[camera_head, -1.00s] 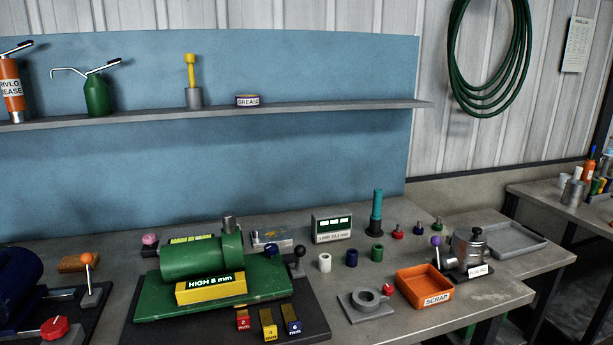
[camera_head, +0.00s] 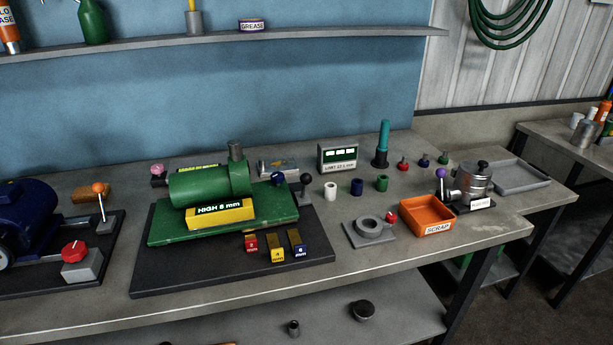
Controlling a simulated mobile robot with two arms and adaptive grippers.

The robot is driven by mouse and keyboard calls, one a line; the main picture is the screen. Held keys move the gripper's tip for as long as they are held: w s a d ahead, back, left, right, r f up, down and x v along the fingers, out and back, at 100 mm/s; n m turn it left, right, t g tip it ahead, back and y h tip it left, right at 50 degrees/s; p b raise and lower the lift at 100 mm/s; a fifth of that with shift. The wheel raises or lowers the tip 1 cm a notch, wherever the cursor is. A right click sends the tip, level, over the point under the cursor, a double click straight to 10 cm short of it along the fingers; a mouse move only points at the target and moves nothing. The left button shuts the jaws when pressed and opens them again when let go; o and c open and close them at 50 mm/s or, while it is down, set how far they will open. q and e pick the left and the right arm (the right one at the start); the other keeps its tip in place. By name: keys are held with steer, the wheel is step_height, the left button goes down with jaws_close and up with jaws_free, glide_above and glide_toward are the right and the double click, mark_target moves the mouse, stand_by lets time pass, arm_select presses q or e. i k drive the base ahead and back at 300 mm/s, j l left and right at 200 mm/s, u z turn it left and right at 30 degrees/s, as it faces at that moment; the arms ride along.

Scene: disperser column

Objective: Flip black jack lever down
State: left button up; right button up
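A lever with a black ball knob (camera_head: 306,178) stands roughly upright at the right end of the green machine (camera_head: 208,184). Its short stem runs down toward the dark base plate (camera_head: 200,272) under the machine. The machine carries a yellow block labelled "HIGH 8 mm" (camera_head: 220,213) at its front. Neither of my grippers shows in the head view.
Red, yellow and blue tagged blocks (camera_head: 277,250) sit at the front of the base plate. Several small sleeves, a grey ring fixture (camera_head: 369,226) and an orange scrap tray (camera_head: 427,214) lie to the right. A blue motor with an orange-knobbed lever (camera_head: 99,188) is at left.

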mark_target(305, 178)
steer(key=j+z, duration=0.2)
steer(key=z, duration=0.15)
steer(key=k+j+z, duration=0.15)
steer(key=z, duration=0.25)
steer(key=k+j+z, duration=0.15)
steer(key=z, duration=0.2)
